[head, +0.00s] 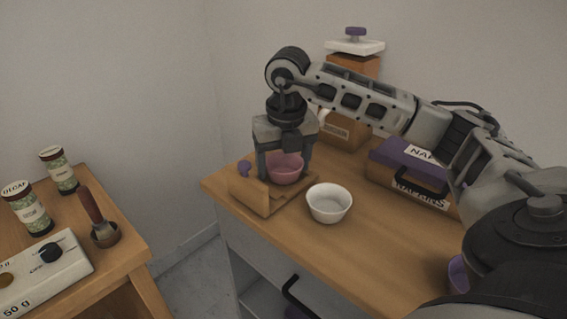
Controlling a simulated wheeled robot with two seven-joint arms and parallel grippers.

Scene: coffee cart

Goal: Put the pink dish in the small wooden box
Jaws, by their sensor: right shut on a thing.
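The pink dish (284,174) is a small round bowl, seen between the fingers of my right gripper (284,169). My right gripper points down and is shut on the dish. The small wooden box (251,194) is low and open, near the left corner of the cart top, with a purple knob on its side. The dish is over or inside the box; I cannot tell whether it touches the box floor. The gripper and the front wall hide part of the box. My left gripper is not in view.
A white bowl (329,204) stands just right of the box. At left, another table holds a scale (47,275), jars (59,170) and a scoop (104,233).

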